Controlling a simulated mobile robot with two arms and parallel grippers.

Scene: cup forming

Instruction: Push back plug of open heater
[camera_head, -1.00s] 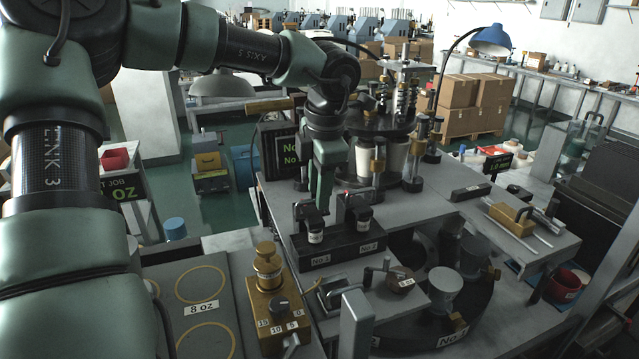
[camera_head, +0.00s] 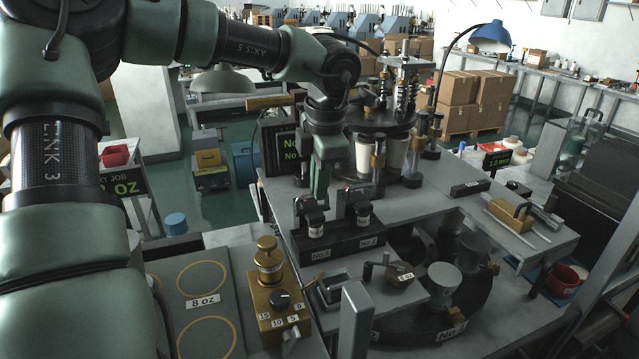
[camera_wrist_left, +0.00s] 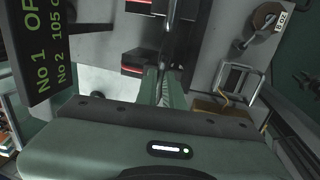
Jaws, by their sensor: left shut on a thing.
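The black heater block (camera_head: 338,241) stands on the grey machine table, with labels No.1 and No.2 on its front. A dark plug with a white-banded cap (camera_head: 315,224) stands at No.1, and a similar one (camera_head: 363,214) at No.2. My left gripper (camera_head: 320,194) points down at the No.1 plug, its fingers shut at the plug's upper part; the exact contact is hidden. In the left wrist view the fingers (camera_wrist_left: 166,92) are close together around a thin dark part. The sign (camera_wrist_left: 50,55) there reads No 1 "OP", cut off, and No 2 "105 C". My right gripper is not seen.
A brass dial unit (camera_head: 270,290) stands in front left of the heaters. A round turntable with white cups (camera_head: 396,152) is behind, and a dark lower turntable (camera_head: 462,320) is at front right. The grey tabletop (camera_head: 435,208) right of the heaters is partly clear.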

